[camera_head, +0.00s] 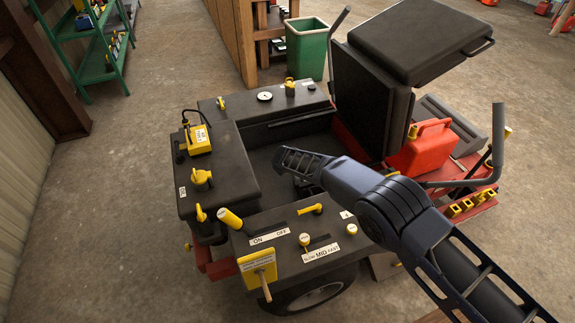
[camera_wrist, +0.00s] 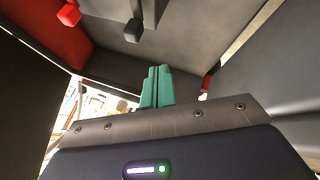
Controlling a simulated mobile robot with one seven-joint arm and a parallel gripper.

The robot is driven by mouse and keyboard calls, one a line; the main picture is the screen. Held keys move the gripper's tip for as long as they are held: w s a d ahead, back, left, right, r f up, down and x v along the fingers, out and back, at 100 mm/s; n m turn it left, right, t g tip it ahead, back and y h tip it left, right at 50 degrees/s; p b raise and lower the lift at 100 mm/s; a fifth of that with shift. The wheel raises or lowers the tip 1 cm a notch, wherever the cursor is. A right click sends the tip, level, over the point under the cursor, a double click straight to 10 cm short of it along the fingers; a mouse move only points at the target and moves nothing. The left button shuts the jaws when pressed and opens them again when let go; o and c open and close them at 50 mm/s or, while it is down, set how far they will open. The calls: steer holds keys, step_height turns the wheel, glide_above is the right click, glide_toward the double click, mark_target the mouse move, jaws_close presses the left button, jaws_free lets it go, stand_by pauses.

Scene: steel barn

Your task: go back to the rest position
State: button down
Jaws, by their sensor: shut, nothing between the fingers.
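My gripper (camera_wrist: 157,75) shows in the wrist view as two green fingers pressed together with nothing between them. Dark panels and red parts surround it in that view. In the head view my dark arm reaches in from the lower right over a black and red machine (camera_head: 222,175). The far part of the arm is above the machine's open middle, between the control panels and the tilted seat (camera_head: 372,95). The fingers cannot be made out in the head view. The rest position is not marked in either view.
A red fuel can (camera_head: 425,148) and grey lever bars (camera_head: 498,140) are close to my arm on the right. A green bin (camera_head: 306,55) stands behind. Concrete floor is clear at left.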

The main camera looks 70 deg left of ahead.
steer(key=shift+s+d+r, duration=0.15)
steer(key=shift+d+r, duration=0.05)
steer(key=shift+r, duration=0.15)
